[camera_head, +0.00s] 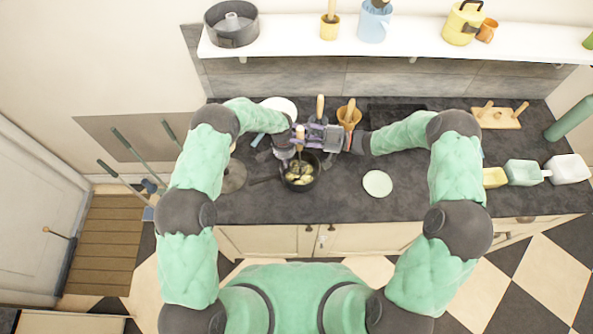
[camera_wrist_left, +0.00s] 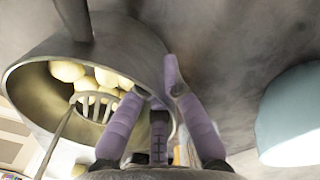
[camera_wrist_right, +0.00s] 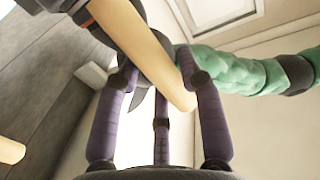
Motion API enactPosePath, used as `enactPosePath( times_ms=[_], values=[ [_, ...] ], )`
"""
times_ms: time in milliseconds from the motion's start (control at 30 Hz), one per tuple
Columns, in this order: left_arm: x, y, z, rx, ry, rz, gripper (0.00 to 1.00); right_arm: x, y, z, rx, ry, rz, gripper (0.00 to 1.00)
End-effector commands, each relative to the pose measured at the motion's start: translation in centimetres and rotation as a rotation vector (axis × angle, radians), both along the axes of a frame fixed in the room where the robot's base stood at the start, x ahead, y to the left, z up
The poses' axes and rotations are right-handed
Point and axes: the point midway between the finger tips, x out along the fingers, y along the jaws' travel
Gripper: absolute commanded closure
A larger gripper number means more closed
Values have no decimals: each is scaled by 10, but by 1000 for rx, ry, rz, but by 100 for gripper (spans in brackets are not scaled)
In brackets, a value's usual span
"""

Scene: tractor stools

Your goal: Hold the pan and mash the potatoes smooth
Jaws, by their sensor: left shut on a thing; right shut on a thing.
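The dark pan (camera_head: 301,188) stands on the counter with pale yellow potato pieces (camera_head: 300,174) in it. Whole-looking lumps show in the left wrist view (camera_wrist_left: 68,70). My left gripper (camera_head: 285,162) is shut on the pan's rim at its far left side; the pan wall (camera_wrist_left: 148,62) lies between its fingers in the left wrist view. The masher's slotted metal head (camera_wrist_left: 95,103) is down among the potatoes. My right gripper (camera_head: 303,139) is above the pan, shut on the masher's wooden handle (camera_wrist_right: 152,55). The grippers are close together and partly hide the handle.
A pale plate (camera_head: 377,183) lies right of the pan. A white dish (camera_head: 280,107) and a utensil pot (camera_head: 349,117) stand behind my grippers. Pale containers (camera_head: 523,173) and a wooden rack (camera_head: 496,115) are at the right. The counter's front right is mostly free.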

Motion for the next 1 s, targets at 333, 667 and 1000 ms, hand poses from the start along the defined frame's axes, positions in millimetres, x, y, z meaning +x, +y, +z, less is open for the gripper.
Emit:
enactPosePath(
  times_ms=[333,667,1000],
  values=[
    [-7,-3,-5,3,14,-8,100,-7,-2,2,3,-4,5,96],
    [-5,0,-4,2,9,-3,100,-7,-3,-2,2,1,4,96],
    [-3,0,-3,2,6,-2,100,-7,-3,-17,1,2,5,96]
  ],
)
